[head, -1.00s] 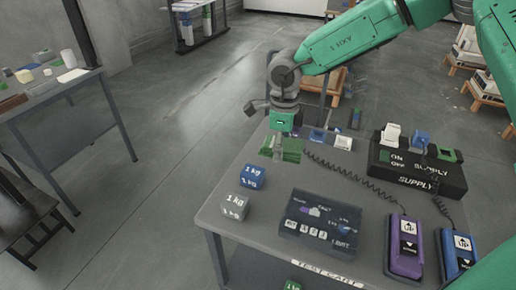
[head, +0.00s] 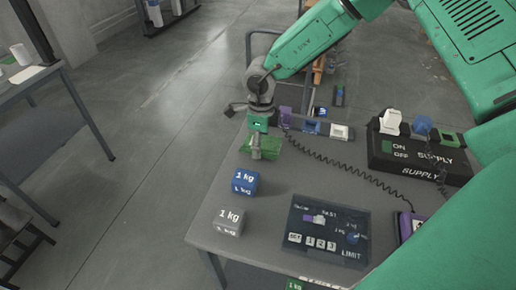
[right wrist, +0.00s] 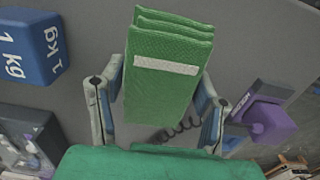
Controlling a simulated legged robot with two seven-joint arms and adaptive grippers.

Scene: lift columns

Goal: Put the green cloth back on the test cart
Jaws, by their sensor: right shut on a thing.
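The green cloth (head: 268,147) is a folded stack with a white stripe, at the back left edge of the grey test cart (head: 290,176). My right gripper (head: 257,152) points down at it and is shut on it. In the right wrist view the cloth (right wrist: 162,72) lies between the two fingers (right wrist: 158,108). The cloth is on or very near the cart top; I cannot tell whether it touches. My left gripper is not in view.
Blue (head: 245,181) and grey (head: 229,221) 1 kg blocks stand in front of the cloth. A dark limit panel (head: 325,228), a black supply box (head: 418,158) and a coiled cable (head: 345,172) occupy the cart. Another table (head: 55,110) stands left across open floor.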

